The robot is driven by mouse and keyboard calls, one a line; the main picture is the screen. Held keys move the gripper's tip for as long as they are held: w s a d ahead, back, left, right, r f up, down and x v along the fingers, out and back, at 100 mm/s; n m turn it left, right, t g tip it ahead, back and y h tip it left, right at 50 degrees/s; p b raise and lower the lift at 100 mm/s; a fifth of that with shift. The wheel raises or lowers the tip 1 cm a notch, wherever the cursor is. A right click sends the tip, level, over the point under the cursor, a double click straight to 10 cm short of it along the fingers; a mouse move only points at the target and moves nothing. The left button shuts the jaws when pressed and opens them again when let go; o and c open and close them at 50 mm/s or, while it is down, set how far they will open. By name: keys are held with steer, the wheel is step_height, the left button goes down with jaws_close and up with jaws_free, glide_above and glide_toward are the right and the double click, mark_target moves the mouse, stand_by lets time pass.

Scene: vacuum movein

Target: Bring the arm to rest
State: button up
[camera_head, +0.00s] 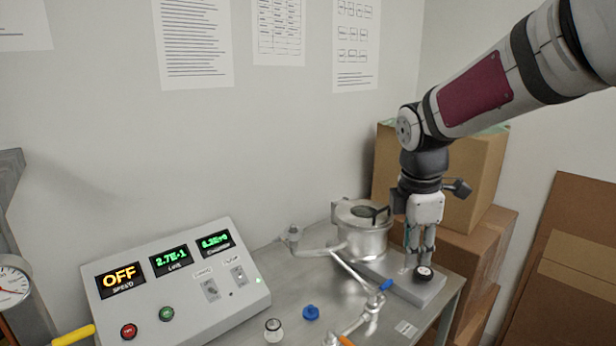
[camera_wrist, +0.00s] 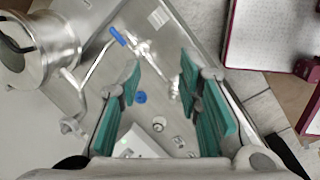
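My gripper (camera_head: 420,258) points down over the right end of the metal table, beside the steel chamber (camera_head: 364,238). Its fingertips are just above or beside a small black-topped round piece (camera_head: 424,272) on a grey block (camera_head: 412,286); I cannot tell whether they touch. In the wrist view my gripper (camera_wrist: 160,74) has its teal finger pads spread apart, with nothing held between them. The steel chamber (camera_wrist: 25,50) shows at upper left there. A dark piece on the chamber's rim reaches close to my gripper in the head view.
Pipes with a blue valve handle (camera_head: 386,285) run in front of the chamber. A blue cap (camera_head: 311,312), a small white jar (camera_head: 273,330) and a control panel (camera_head: 178,287) reading OFF stand to the left. Cardboard boxes (camera_head: 466,178) stand close behind my arm.

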steer(key=s+r+m+t+y, duration=0.1)
steer(key=s+r+m+t, duration=0.2)
steer(key=s+m, duration=1.5)
steer(key=s+r, duration=0.1)
steer(key=s, duration=0.5)
steer(key=shift+a+r, duration=0.2)
steer(key=shift+a, duration=0.2)
